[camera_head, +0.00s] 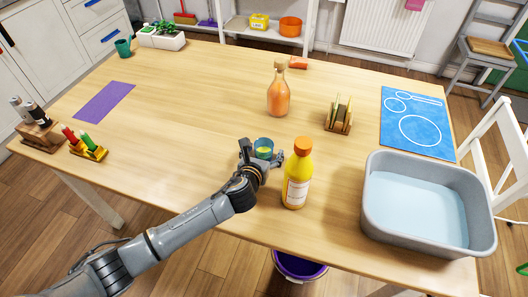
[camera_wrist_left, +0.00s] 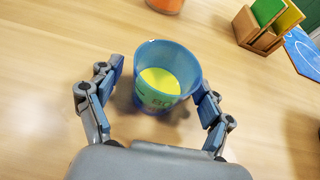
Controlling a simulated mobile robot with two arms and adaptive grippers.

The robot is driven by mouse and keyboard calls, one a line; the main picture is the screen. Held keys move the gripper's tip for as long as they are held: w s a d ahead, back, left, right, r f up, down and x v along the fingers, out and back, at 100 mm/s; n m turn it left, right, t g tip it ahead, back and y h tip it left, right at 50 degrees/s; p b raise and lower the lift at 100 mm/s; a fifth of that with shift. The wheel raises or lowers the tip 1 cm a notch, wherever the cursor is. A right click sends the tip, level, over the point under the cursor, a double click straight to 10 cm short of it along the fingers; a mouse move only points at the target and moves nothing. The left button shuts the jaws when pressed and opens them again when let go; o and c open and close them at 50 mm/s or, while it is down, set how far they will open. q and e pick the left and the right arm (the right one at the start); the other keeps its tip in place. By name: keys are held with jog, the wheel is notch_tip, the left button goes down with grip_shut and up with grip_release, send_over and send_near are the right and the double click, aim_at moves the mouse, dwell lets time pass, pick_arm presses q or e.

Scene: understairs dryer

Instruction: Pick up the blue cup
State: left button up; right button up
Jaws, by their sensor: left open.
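The blue cup (camera_head: 263,147) stands upright on the wooden table, with something yellow-green inside it. It also shows in the left wrist view (camera_wrist_left: 165,75). My left gripper (camera_head: 262,160) is at the cup. In the left wrist view its open fingers (camera_wrist_left: 160,95) stand on both sides of the cup, with a gap visible on the left and a smaller one on the right. The lower front of the cup is partly hidden by my gripper in the head view. My right gripper does not show.
A yellow bottle with an orange cap (camera_head: 297,175) stands just right of my left gripper. A grey basin (camera_head: 372,215) sits at the right front. An orange bottle (camera_head: 278,95) and a wooden holder (camera_head: 338,127) stand farther back. The table's left middle is clear.

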pick_arm(q)
jog(key=c, duration=1.3)
jog(key=shift+r, duration=0.1)
